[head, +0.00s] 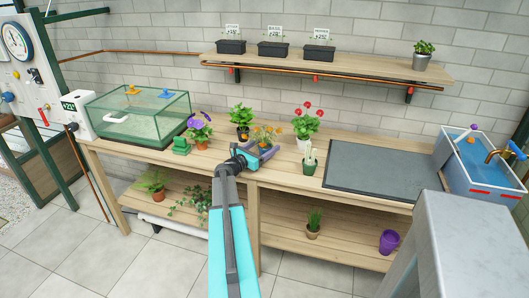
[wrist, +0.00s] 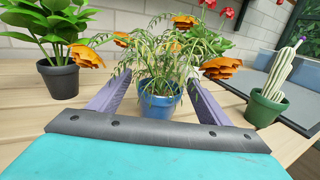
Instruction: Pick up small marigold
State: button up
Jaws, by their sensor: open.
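The small marigold (wrist: 158,100) has orange flowers and feathery leaves in a blue pot. It stands upright on the bench, centred in the wrist view. It also shows on the bench in the head view (head: 264,137), partly behind my gripper (head: 256,156). In the wrist view my gripper (wrist: 158,98) is open, with one purple-grey finger on each side of the blue pot. I cannot tell whether either finger touches the pot. Some orange blooms hang out over the fingers.
A leafy plant in a black pot (wrist: 59,80) stands left of the marigold. A cactus in a green pot (wrist: 266,106) stands to the right, and a red-flowered plant (head: 307,121) behind. A dark mat (head: 380,170) lies farther right. A glass tank (head: 140,118) stands at left.

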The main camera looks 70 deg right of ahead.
jog(key=shift+p+x, duration=0.45)
jog(key=shift+x, duration=1.6)
jog(key=shift+a, duration=0.1)
jog(key=c, duration=1.3)
jog(key=shift+o, duration=0.2)
jog(key=shift+r, duration=0.1)
jog(key=shift+r, duration=0.75)
jog(key=shift+r+b, duration=0.45)
jog(key=shift+r, duration=0.55)
jog(key=s+a+b, duration=0.1)
jog(key=s+a, duration=0.2)
jog(key=a, duration=0.4)
jog(key=s+a+r+b, duration=0.1)
jog(key=s+a, duration=0.3)
jog(key=a, duration=0.3)
